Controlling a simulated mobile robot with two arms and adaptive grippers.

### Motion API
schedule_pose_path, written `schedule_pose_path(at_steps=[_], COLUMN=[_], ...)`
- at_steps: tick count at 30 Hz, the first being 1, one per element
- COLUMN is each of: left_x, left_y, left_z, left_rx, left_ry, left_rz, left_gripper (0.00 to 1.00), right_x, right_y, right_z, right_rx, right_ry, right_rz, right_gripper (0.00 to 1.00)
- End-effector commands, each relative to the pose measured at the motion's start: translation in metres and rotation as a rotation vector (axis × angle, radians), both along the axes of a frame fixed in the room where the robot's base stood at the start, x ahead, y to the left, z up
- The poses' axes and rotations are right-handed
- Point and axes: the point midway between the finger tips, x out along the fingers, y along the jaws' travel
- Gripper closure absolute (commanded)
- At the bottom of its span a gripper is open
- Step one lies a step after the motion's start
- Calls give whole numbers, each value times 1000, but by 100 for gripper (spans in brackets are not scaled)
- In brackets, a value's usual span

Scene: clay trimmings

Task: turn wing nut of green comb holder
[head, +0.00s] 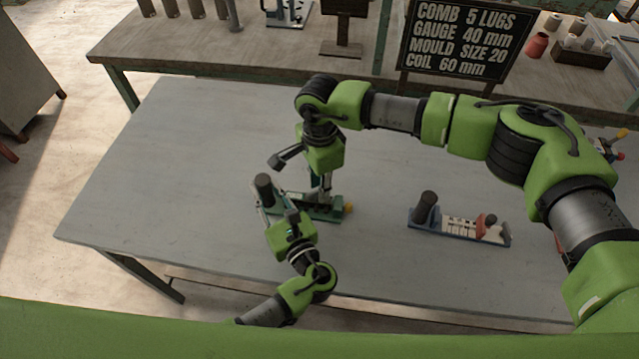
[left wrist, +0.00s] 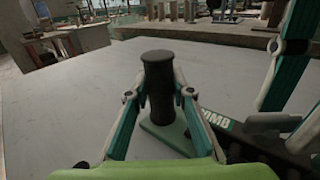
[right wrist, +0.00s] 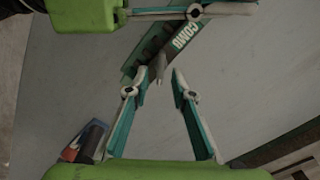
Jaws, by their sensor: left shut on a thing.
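The green comb holder (head: 325,213) lies on the grey table, with a dark upright handle (head: 264,185) at its left end and a yellow tip at its right end. My left gripper (left wrist: 157,92) is shut on the handle, one finger on each side. The holder's dark bar marked "COMB" shows in the right wrist view (right wrist: 188,40). My right gripper (right wrist: 160,75) is open above the holder, pointing down. A small grey piece, perhaps the wing nut (right wrist: 160,66), shows between or just beyond its fingertips; I cannot tell if they touch it.
A blue comb holder (head: 458,233) with a dark handle stands to the right on the same table. A black sign (head: 466,38) stands on the bench behind. The table's left part (head: 160,170) is clear. My two arms are close together over the green holder.

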Motion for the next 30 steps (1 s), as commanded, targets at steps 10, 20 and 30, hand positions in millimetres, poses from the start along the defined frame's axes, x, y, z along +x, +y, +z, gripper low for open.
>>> schedule_pose_path(at_steps=[10, 20, 30], left_x=[-1, -1, -1], left_y=[0, 0, 0], left_z=[-1, -1, -1], left_rx=[0, 0, 0], left_ry=[2, 2, 2], left_rz=[1, 1, 1], left_gripper=[100, 100, 100], right_x=[1, 1, 1], right_y=[0, 0, 0], right_z=[57, 112, 120], right_rx=[1, 1, 1], right_ry=[-4, -2, -1], right_rz=[1, 0, 0], right_gripper=[77, 77, 77])
